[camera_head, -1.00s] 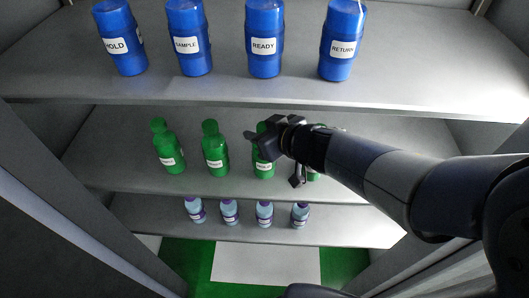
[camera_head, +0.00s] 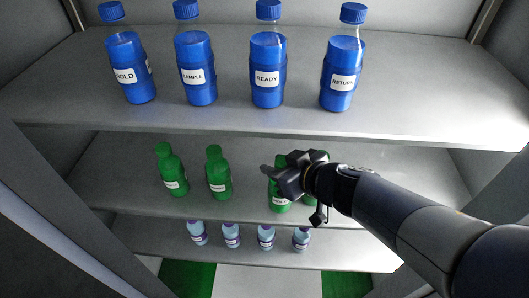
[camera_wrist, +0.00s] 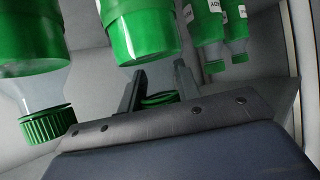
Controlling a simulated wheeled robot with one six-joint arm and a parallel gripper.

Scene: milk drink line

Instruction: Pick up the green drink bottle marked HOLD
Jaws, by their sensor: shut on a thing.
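Several green drink bottles stand in a row on the middle shelf. My gripper (camera_head: 277,175) is at the third green bottle from the left (camera_head: 279,200), covering its upper part. In the wrist view this bottle (camera_wrist: 138,32) appears inverted, with its neck and cap between the fingers of my gripper (camera_wrist: 160,72), which is shut on it. Its white label is too small to read now. Another green bottle (camera_wrist: 30,35) is close beside it in the wrist view. The rightmost green bottle is mostly hidden behind my gripper in the head view.
Two more green bottles (camera_head: 171,172) (camera_head: 218,175) stand to the left. Blue bottles (camera_head: 268,70) labelled HOLD, SAMPLE, READY and RETURN stand on the upper shelf (camera_head: 420,95). Small pale bottles (camera_head: 265,238) stand on the lower shelf. The middle shelf's left end is clear.

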